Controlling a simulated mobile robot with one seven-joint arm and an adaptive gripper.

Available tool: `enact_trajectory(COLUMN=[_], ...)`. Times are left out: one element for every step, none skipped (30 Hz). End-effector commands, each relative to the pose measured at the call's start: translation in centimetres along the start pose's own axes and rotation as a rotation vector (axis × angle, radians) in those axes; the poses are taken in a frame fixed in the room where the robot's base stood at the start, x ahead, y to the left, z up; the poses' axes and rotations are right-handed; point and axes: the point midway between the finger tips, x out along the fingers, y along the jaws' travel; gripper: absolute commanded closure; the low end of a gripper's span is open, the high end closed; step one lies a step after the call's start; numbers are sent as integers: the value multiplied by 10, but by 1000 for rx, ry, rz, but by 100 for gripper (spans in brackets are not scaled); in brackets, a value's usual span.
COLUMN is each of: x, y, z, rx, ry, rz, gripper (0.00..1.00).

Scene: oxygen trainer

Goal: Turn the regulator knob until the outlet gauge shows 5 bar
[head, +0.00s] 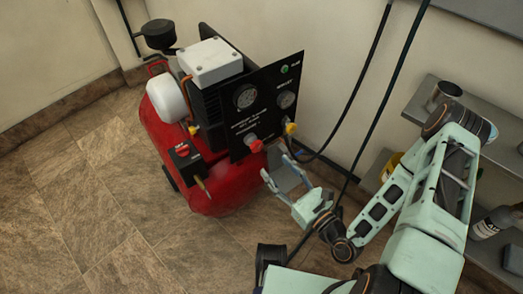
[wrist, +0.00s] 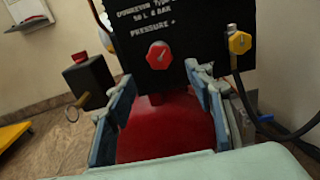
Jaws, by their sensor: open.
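The regulator knob (wrist: 160,55) is red with a pale pointer mark and sits low on the black panel (wrist: 195,22); it also shows in the head view (head: 255,145). My gripper (wrist: 165,82) is open and empty, with its fingers below and to either side of the knob, apart from it. In the head view my gripper (head: 276,166) is just below the panel's lower edge. Two round gauges, an upper left one (head: 245,96) and a right one (head: 286,99), are on the panel; their needles are too small to read.
A yellow knob (wrist: 239,42) is right of the red one, with a black hose (wrist: 262,125) below it. The red compressor tank (head: 215,190) is under the panel. A black box (wrist: 88,78) with a red top stands left. A grey shelf (head: 470,115) is at right.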

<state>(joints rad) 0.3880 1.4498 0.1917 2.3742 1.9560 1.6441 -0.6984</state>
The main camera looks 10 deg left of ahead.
Motion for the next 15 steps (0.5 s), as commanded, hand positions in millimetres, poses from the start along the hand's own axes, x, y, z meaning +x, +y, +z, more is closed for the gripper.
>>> enact_trajectory(x=[9, 15, 23, 29, 35, 43, 48, 54, 61, 65, 70, 75, 78, 81, 85], y=[1, 1, 1, 0, 1, 1, 1, 0, 1, 1, 1, 1, 1, 0, 0], z=[0, 0, -1, -1, 0, 0, -1, -1, 0, 0, 0, 0, 0, 0, 0], rx=[-1, -1, -3, -3, -3, -1, -1, -2, -2, -1, 0, 0, 1, 0, 0], ry=[-2, -3, -3, -3, -4, -3, -3, -2, -3, -3, -3, -2, -2, -2, -1], rz=[3, 4, 5, 4, 5, 5, 5, 4, 4, 4, 4, 3, 4, 4, 2], gripper=[52, 52, 52, 52, 52, 52, 52, 52, 52, 52, 52, 52, 52, 52, 52])
